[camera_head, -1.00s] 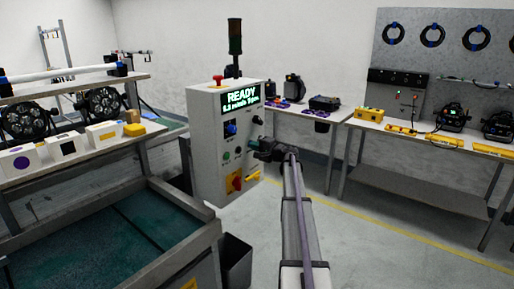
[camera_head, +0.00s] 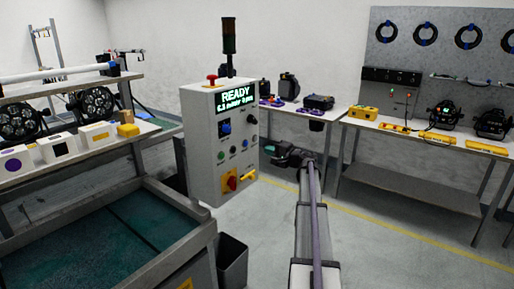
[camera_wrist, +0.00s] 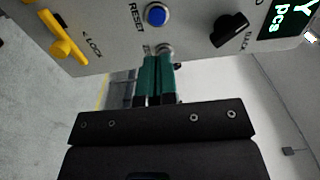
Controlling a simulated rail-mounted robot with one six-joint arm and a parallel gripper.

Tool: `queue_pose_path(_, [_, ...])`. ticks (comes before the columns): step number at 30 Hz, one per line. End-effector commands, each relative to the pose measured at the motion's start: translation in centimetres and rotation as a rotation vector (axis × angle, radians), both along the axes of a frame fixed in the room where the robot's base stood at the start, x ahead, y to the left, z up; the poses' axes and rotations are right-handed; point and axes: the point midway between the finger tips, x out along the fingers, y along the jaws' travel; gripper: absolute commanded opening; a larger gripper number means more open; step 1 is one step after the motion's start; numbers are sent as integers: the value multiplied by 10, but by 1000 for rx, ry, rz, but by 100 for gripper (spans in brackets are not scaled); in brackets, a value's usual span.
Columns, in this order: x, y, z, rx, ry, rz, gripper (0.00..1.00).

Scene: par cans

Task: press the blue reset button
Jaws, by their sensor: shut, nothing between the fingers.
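In the wrist view the blue button (camera_wrist: 155,15) stands in a metal ring beside the word RESET. My gripper (camera_head: 267,149) is to the right of the box face, with a small gap showing between its fingertips and the box. In the wrist view my gripper (camera_wrist: 158,60) is shut and empty. Its teal fingertips are below the blue button in the picture, overlapping a metal round fitting (camera_wrist: 165,49); they do not cover the button.
The control box (camera_head: 205,170) also carries a READY display (camera_head: 236,97), a black knob (camera_wrist: 230,29), a yellow latch handle (camera_wrist: 62,38) and a red-yellow rotary switch (camera_head: 231,182). A blue-green-floored bin (camera_head: 205,238) stands at left. Floor to the right is open.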

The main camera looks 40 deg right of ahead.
Motion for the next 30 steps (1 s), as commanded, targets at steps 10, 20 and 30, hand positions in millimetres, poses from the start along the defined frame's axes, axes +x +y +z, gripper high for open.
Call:
queue_pose_path(10, [-36,-10,0,0,0,0,0])
queue_pose_path(20, [-36,-10,0,0,0,-1,0])
queue_pose_path(30, [-36,-10,0,0,0,-1,0])
